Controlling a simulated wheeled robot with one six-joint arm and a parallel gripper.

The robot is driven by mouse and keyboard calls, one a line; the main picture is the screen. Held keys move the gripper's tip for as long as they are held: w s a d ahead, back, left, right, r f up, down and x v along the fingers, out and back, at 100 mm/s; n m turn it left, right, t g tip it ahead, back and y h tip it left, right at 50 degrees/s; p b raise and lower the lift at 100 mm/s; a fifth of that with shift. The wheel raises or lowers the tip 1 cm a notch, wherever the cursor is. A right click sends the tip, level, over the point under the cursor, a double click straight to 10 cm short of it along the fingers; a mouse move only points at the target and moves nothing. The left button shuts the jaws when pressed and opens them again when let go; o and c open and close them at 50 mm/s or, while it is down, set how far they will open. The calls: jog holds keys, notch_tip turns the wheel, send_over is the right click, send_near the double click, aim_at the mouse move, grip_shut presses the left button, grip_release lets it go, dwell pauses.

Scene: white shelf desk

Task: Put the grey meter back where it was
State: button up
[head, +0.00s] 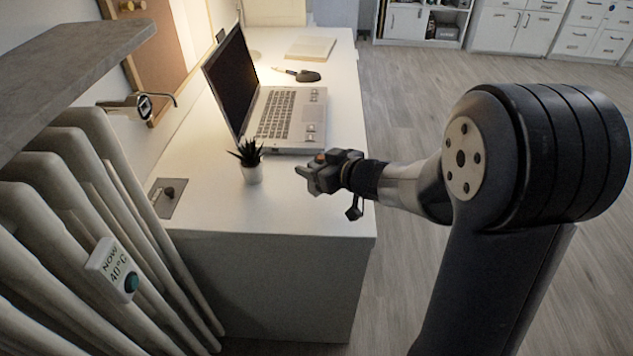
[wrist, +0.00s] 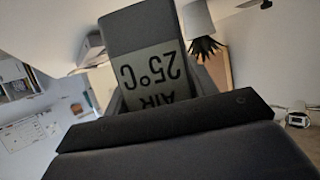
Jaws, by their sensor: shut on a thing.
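The grey meter (wrist: 152,80) fills the middle of the wrist view. Its display reads "AIR 25°C" and appears upside down there. My gripper (head: 315,176) is shut on the meter, above the right side of the white desk, right of the potted plant. In the head view the meter is small and hard to tell apart from the dark fingers.
The plant (head: 252,172) and open laptop (head: 290,118) stand on the desk (head: 235,215). A metal plate with a knob (head: 168,196) is at its left. A white "NOW 40°C" unit (head: 108,266) is on the radiator (head: 60,215). A grey shelf (head: 70,60) overhangs the left.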

jog(key=shift+f+b, duration=0.5)
jog(key=shift+f, duration=1.2)
jog(key=shift+f, duration=0.15)
jog(key=o, duration=1.1)
jog(key=shift+s+d+r, duration=0.15)
jog(key=shift+r, duration=0.2)
jog(key=p+v, duration=0.3)
jog(key=v, duration=0.8)
jog(key=shift+s+d, duration=0.2)
